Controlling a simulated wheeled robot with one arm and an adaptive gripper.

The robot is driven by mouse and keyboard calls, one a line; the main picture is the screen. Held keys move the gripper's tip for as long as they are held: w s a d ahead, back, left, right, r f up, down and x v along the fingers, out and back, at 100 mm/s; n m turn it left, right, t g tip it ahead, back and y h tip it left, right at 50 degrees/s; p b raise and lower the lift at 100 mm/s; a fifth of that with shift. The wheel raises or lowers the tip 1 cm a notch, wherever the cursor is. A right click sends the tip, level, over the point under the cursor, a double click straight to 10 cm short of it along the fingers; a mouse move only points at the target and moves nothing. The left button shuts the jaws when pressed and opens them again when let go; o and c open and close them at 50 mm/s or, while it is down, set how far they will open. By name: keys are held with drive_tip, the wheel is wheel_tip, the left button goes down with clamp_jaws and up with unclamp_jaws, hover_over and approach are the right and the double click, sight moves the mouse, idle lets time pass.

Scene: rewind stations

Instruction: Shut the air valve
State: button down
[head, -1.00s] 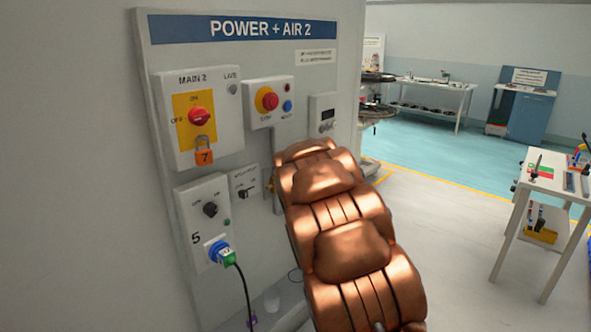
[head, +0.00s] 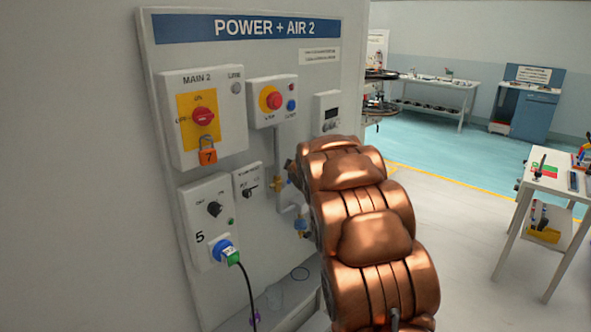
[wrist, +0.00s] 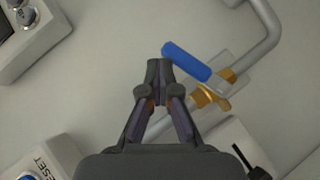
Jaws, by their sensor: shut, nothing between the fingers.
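The air valve shows in the wrist view as a brass body (wrist: 211,97) on a grey pipe (wrist: 268,38), with a blue lever handle (wrist: 187,61). The handle lies roughly across the pipe's run. My gripper (wrist: 158,66) is shut and empty, its tips just left of the handle's upper-left end; whether they touch it I cannot tell. In the head view, brass (head: 278,183) shows on the pipe (head: 277,150) beside my copper arm. My arm hides my gripper there, and I cannot make out the handle.
The panel (head: 330,75) carries the main switch box (head: 228,135) with an orange padlock (head: 208,156), a red button box (head: 287,117) and a socket box (head: 194,202) with a plugged cable (head: 246,292). A white table (head: 545,178) stands right. Open floor (head: 455,215) lies between.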

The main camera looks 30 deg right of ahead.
drive_tip(key=shift+d+f+y, duration=0.15)
drive_tip(key=shift+y, duration=0.15)
drive_tip(key=shift+w+d+f, duration=0.15)
drive_tip(key=shift+f, duration=0.05)
drive_tip(key=shift+w+d+f, duration=0.1)
drive_tip(key=shift+d+f, duration=0.15)
drive_tip(key=shift+f, duration=0.15)
drive_tip(key=shift+d+f, duration=0.1)
idle(0.3)
idle(0.4)
drive_tip(key=s+d+r, duration=0.2)
drive_tip(key=s+r, duration=0.4)
drive_tip(key=r, duration=0.5)
drive_tip(key=shift+s, duration=0.4)
idle(0.4)
